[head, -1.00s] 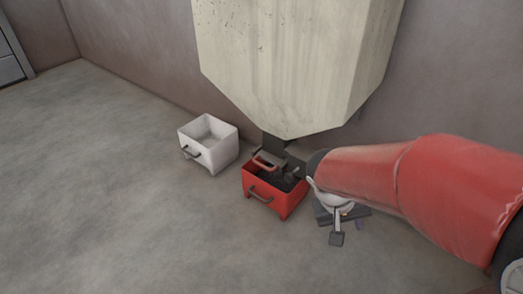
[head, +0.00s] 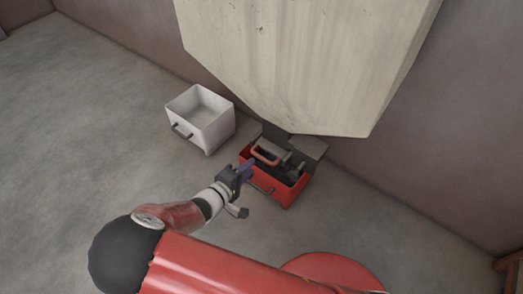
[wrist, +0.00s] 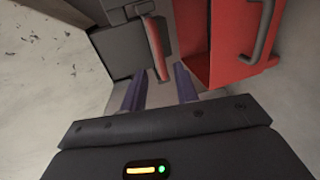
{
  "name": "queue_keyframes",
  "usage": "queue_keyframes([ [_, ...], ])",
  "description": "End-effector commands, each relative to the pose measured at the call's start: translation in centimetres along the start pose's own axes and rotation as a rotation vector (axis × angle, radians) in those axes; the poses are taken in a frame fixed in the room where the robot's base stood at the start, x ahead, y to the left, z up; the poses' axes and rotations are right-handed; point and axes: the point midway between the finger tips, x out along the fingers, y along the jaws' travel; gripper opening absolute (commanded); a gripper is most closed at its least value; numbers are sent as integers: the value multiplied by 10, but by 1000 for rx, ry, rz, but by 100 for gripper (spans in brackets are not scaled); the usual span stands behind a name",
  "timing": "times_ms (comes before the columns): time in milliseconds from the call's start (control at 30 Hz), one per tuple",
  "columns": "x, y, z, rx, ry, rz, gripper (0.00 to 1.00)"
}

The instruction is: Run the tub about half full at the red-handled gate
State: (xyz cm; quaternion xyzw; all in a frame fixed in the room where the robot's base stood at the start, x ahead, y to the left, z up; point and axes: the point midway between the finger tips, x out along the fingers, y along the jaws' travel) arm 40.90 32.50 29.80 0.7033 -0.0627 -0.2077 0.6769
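The red tub (head: 285,194) sits on the floor under the hopper's dark outlet, and its dark front handle also shows in the wrist view (wrist: 262,35). The gate's red handle (head: 265,155) is above the tub's opening. In the wrist view the red handle (wrist: 157,45) lies just ahead of the purple fingers, its near end between their tips. My gripper (head: 247,166) is at the tub's left front side. Its fingers (wrist: 160,70) are apart with nothing clamped between them. The tub's inside looks dark; I cannot tell its fill level.
A white tub (head: 187,125) with a dark handle stands on the floor to the left. The large cream hopper (head: 300,60) hangs above, against the wall. The floor (head: 80,150) at left is clear. An orange-brown piece (head: 510,264) shows at the right edge.

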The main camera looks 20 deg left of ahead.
Motion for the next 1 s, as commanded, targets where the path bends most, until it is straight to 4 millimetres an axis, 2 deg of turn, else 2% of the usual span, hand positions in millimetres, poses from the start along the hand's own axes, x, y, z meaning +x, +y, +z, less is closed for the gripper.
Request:
queue_keyframes([
  [200, 36, -1, 2, 0, -6, 0, 30],
  [400, 63, -1, 2, 0, -6, -1, 30],
  [567, 72, 0, 2, 1, -5, -2, 30],
  [800, 73, 0, 2, 1, -5, -3, 30],
  [1000, 72, 0, 2, 1, -5, -3, 5],
])
